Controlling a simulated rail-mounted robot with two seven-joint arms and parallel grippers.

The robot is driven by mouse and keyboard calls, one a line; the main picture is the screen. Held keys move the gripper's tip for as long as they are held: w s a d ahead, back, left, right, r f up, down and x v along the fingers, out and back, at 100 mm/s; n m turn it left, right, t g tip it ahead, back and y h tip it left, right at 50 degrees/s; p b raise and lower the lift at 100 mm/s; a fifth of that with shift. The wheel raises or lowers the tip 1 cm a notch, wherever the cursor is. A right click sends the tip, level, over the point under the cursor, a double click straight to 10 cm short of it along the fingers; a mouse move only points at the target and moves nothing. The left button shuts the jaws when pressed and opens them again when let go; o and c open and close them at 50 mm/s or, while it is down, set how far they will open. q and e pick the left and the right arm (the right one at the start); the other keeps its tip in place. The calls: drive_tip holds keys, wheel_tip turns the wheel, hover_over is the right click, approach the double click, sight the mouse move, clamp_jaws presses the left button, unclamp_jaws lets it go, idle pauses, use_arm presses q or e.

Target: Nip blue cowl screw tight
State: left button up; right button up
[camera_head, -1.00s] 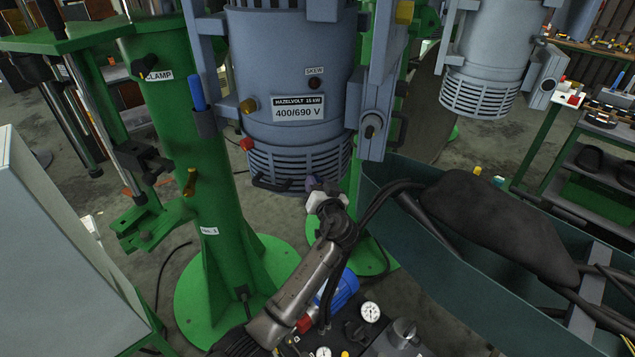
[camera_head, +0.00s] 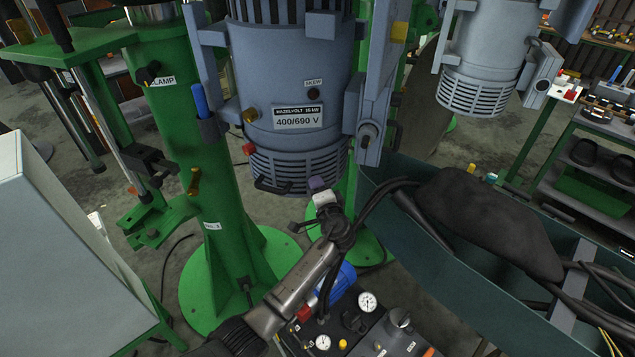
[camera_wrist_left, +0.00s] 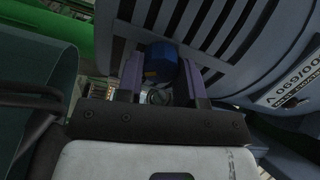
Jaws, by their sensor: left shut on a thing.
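The blue cowl screw (camera_wrist_left: 161,60) shows in the left wrist view as a blue round head under the slotted grey-blue motor cowl (camera_wrist_left: 225,45). My left gripper (camera_wrist_left: 162,78) has its two purple fingers on either side of the head and is shut on it. In the head view my left gripper (camera_head: 318,184) is at the lower rim of the motor (camera_head: 297,85), right of the black handle. The screw is hidden there behind the gripper. My right gripper is in neither view.
A green column stand (camera_head: 205,190) is left of the motor. A dark green trough (camera_head: 405,240) with a black bundle (camera_head: 490,220) lies to the right. A gauge panel (camera_head: 385,335) is below my arm. A second motor (camera_head: 485,60) hangs at upper right.

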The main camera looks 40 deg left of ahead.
use_arm(q)
drive_tip(key=m+p, duration=0.4)
drive_tip(key=m, duration=0.3)
drive_tip(key=shift+r+p, duration=0.2)
drive_tip(key=shift+p, duration=0.15)
drive_tip(key=shift+f, duration=0.1)
idle(0.4)
drive_tip(key=o, duration=0.9)
drive_tip(key=shift+f, duration=0.1)
